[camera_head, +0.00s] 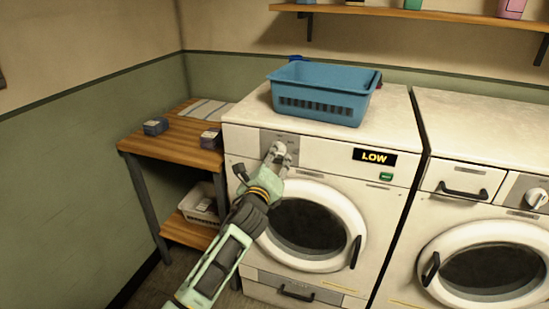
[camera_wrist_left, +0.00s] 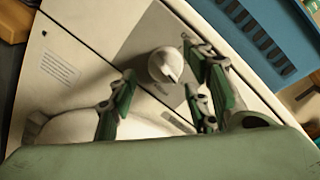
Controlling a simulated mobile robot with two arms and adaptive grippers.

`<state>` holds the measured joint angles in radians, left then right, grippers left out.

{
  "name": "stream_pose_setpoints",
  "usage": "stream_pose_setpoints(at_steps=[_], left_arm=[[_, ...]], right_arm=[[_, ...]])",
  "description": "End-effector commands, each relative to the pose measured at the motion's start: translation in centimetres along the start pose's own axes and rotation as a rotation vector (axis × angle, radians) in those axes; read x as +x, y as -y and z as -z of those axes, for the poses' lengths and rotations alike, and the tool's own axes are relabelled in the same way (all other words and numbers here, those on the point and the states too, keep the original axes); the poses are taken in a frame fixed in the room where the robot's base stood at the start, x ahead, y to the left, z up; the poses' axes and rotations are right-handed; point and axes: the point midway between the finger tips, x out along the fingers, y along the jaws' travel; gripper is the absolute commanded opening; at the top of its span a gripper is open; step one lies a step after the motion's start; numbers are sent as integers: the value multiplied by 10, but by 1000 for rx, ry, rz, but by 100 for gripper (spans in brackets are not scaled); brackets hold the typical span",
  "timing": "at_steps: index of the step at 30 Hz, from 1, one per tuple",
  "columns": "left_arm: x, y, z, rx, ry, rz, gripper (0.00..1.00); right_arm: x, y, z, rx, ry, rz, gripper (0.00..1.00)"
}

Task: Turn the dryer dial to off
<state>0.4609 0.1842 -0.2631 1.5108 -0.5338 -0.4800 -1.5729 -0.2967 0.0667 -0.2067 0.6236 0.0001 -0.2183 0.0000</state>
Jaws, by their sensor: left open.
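The dryer (camera_head: 395,170) is a white front-loading machine with a round door and a yellow "LOW" sign. Its dial shows in the left wrist view as a round white knob (camera_wrist_left: 165,66) on a grey plate. In the head view my left gripper (camera_head: 276,155) is in front of that plate and mostly hides the dial. In the left wrist view the fingers of my left gripper (camera_wrist_left: 160,100) are open, with the knob beyond and between them. I cannot tell whether a finger touches it. My right gripper is not in view.
A blue basket (camera_head: 318,108) stands on top of the dryer, above the gripper. A second machine (camera_head: 480,200) with its own white dial (camera_head: 537,198) stands at the right. A wooden side table (camera_head: 160,147) with small boxes is at the left. A wall shelf (camera_head: 430,14) runs above.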

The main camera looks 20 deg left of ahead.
Motion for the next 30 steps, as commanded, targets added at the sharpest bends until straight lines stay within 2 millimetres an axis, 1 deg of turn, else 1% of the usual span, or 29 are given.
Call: stream_pose_setpoints(at_steps=[1, 3, 6, 10, 18, 30], left_arm=[[7, 0, 0, -2, 0, -1, 45], [15, 0, 0, -2, 0, -1, 45], [23, 0, 0, -2, 0, -1, 45], [28, 0, 1, -3, -1, 0, 45], [29, 0, 1, -3, -1, 0, 44], [29, -2, 1, -2, -1, -3, 9]], right_arm=[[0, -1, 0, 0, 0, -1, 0], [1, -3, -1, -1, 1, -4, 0], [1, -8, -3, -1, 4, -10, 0], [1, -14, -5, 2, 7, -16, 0], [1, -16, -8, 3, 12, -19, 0], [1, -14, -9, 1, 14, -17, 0]])
